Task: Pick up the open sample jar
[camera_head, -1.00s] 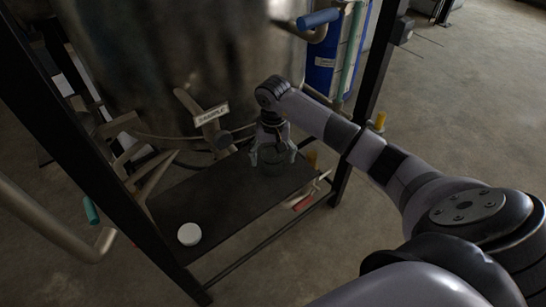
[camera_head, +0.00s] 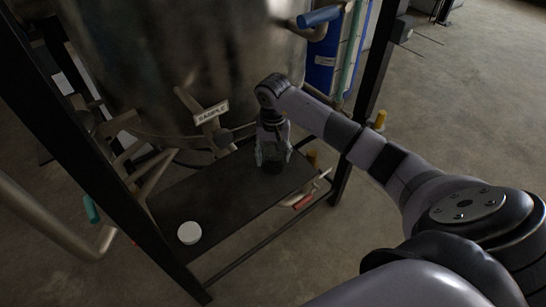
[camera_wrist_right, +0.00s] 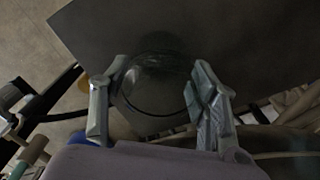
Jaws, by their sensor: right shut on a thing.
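The open sample jar is a clear glass jar (camera_head: 271,160) at the right end of the dark shelf. It also shows in the right wrist view as a round, dark rim (camera_wrist_right: 155,95) between the fingers. My right gripper (camera_head: 272,152) points down over it, its fingers closed on the jar's sides; it also shows in the right wrist view (camera_wrist_right: 152,105). I cannot tell whether the jar's base touches the shelf. A white round lid (camera_head: 189,233) lies at the shelf's near left end. My left gripper is not in view.
The dark shelf (camera_head: 215,205) is bare between lid and jar. A large steel vessel (camera_head: 180,60) stands behind it, with a "SAMPLE" tag (camera_head: 211,113) on its pipework. Black frame posts (camera_head: 95,150) stand at left and right. A red-handled valve (camera_head: 303,202) sits beside the shelf's right end.

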